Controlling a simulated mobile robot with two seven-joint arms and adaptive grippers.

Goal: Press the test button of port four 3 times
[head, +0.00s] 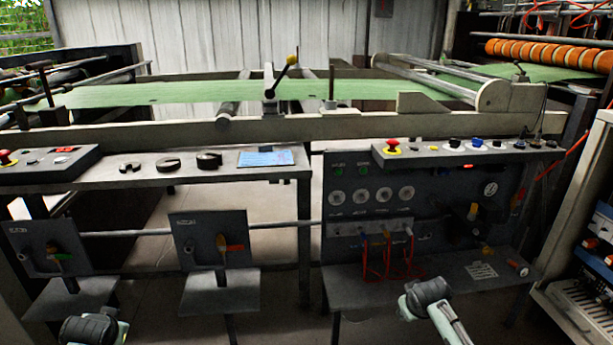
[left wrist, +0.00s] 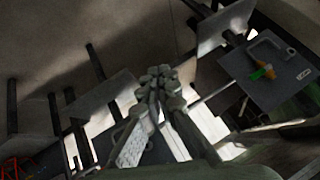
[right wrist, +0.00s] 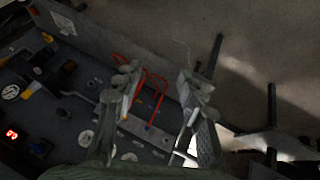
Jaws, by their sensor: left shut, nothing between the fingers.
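The upright grey panel (head: 345,178) stands right of centre in the head view, with a row of round white dials (head: 383,194). Below them is a pale manifold strip (head: 345,229) with several fittings and red hoses (head: 405,262). It also shows in the right wrist view as a pale strip (right wrist: 160,138). Labels are too small to read, so I cannot tell which is port four or its test button. My right gripper (right wrist: 163,82) is open and empty, fingers apart in front of this panel. My left gripper (left wrist: 160,75) is shut and empty, away from the panel, facing the floor.
A shelf (head: 450,283) juts out below the panel. A control box (head: 430,155) with a red knob (head: 393,146) sits above it. Small panels with levers (head: 205,232) stand at left, and a cabinet (head: 575,225) at right. Bare floor lies between.

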